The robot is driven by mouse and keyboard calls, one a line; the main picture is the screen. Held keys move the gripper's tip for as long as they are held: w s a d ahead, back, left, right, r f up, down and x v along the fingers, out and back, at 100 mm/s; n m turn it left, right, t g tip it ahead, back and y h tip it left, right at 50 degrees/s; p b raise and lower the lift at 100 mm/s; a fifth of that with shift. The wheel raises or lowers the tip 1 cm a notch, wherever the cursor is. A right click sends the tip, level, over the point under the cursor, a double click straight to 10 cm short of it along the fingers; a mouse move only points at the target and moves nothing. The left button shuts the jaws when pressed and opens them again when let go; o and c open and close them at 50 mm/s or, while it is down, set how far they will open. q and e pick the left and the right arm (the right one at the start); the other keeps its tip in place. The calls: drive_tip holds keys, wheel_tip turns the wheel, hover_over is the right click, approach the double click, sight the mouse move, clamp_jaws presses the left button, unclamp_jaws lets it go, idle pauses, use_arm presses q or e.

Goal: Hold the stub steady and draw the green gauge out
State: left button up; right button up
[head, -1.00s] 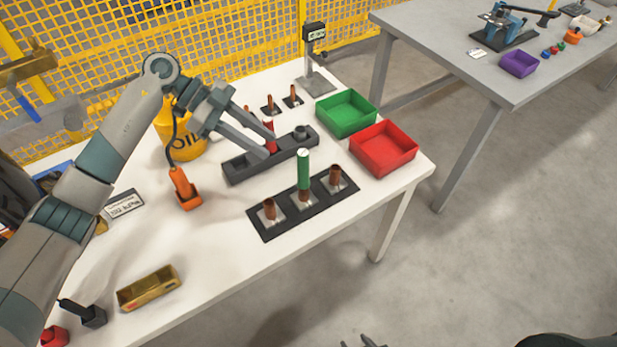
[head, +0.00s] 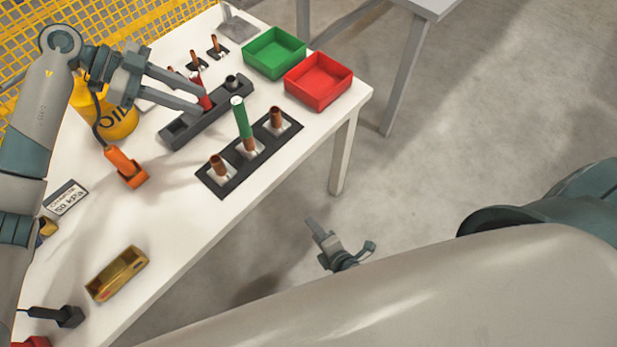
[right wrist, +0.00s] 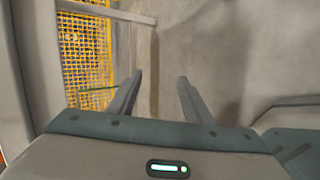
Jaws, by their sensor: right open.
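The green gauge (head: 240,117) stands upright in the middle copper stub (head: 249,145) of a black three-place base (head: 229,187). Other copper stubs stand on its left (head: 217,163) and right (head: 276,116). My left gripper (head: 202,101) is at a red gauge (head: 207,102) over the dark rack, with its fingers on either side of it; I cannot tell whether they grip it. My right gripper (head: 317,230) is off the table's front edge, low over the floor and away from the stubs. In the right wrist view it is open and empty (right wrist: 160,84).
The dark rack (head: 178,139) lies behind the base. A green bin (head: 274,72) and a red bin (head: 319,98) stand at the right. An orange tool (head: 124,165), a yellow oil container (head: 117,123) and a brass-coloured box (head: 117,280) are at the left.

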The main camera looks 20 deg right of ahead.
sight(278, 124)
drive_tip(key=w+r+n+t, duration=0.2)
drive_tip(key=r+n, duration=0.6)
drive_tip(key=r, duration=0.5)
drive_tip(key=w+r+n+t, duration=0.2)
drive_tip(key=r+n+t, duration=0.2)
drive_tip(key=r+n, duration=0.4)
wheel_tip(278, 124, up, 5)
drive_tip(key=shift+w+a+r+h, duration=0.1)
drive_tip(key=shift+w+a+h, duration=0.2)
drive_tip(key=shift+w, duration=0.1)
drive_tip(key=w, duration=0.5)
drive_tip(key=w+a, duration=0.1)
drive_tip(key=w, duration=0.5)
drive_tip(key=w+f, duration=0.1)
drive_tip(key=w, duration=0.5)
drive_tip(key=shift+w+a, duration=0.1)
drive_tip(key=shift+a, duration=0.05)
